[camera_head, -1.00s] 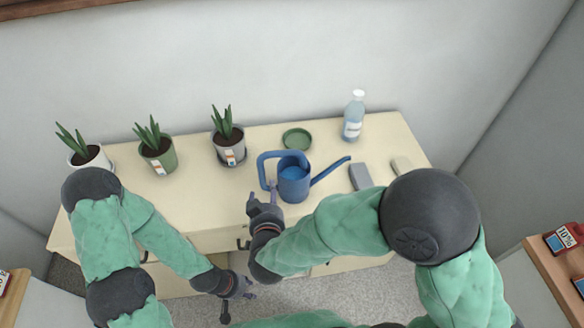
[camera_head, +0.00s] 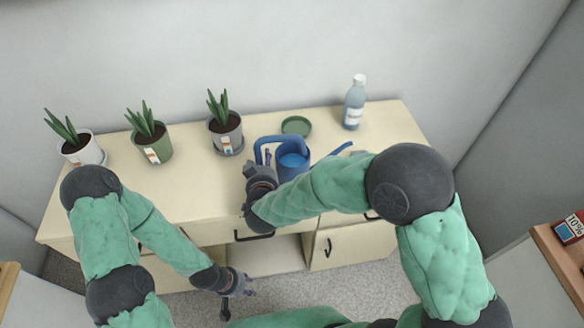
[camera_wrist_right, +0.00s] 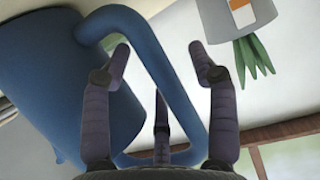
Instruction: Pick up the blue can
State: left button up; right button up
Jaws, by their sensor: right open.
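The blue watering can (camera_head: 290,160) stands on the cream cabinet top, its handle (camera_head: 260,143) to the left and its spout (camera_head: 342,147) to the right. My right arm covers its lower part. My right gripper (camera_head: 257,165) is open at the handle side. In the right wrist view the can's body (camera_wrist_right: 60,90) fills the left, and the handle (camera_wrist_right: 160,60) passes between the spread fingers of the gripper (camera_wrist_right: 163,60); I cannot tell whether they touch it. My left gripper (camera_head: 238,300) is low in front of the cabinet, its fingers apart, empty.
Three potted plants (camera_head: 85,150), (camera_head: 152,142), (camera_head: 226,133) stand left of the can on the cabinet top (camera_head: 190,190). A green saucer (camera_head: 296,125) and a clear bottle (camera_head: 354,103) are behind it. The front left of the top is clear.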

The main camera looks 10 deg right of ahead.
grip_shut()
jog(key=shift+r, duration=0.15)
